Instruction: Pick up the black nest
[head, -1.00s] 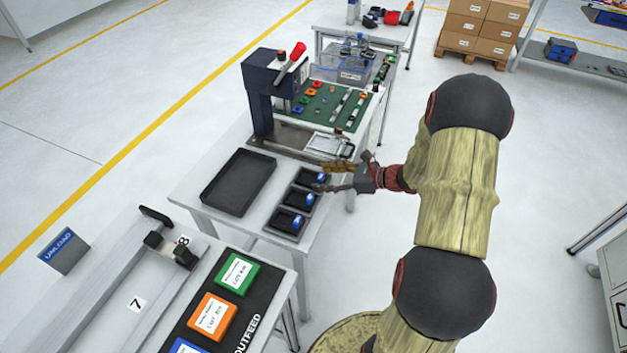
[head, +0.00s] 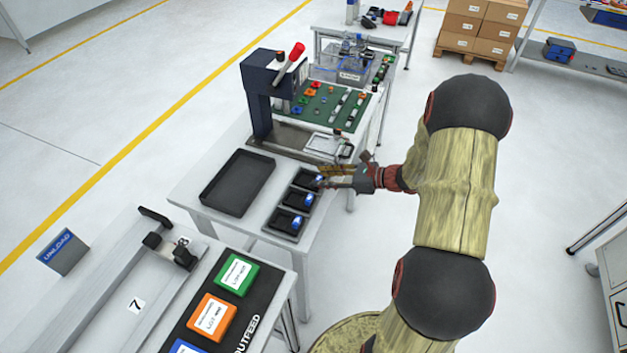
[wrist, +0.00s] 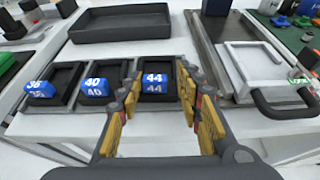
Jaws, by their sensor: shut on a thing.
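Three small black nests, each with a blue numbered tag, sit in a row on the white table. The black nest tagged 44 (wrist: 152,68) is at the right end of the row in the wrist view. It is the farthest of the three in the head view (head: 303,178). My gripper (wrist: 158,76) has its yellow-padded fingers on either side of this nest and is shut on it. In the head view, my gripper (head: 326,178) reaches in from the right, low over the table edge. The exact finger contact is hard to see.
A large black tray (head: 237,183) lies behind the row. A press (head: 262,95) and a metal fixture with a dark handle (wrist: 266,88) stand close to the right in the wrist view.

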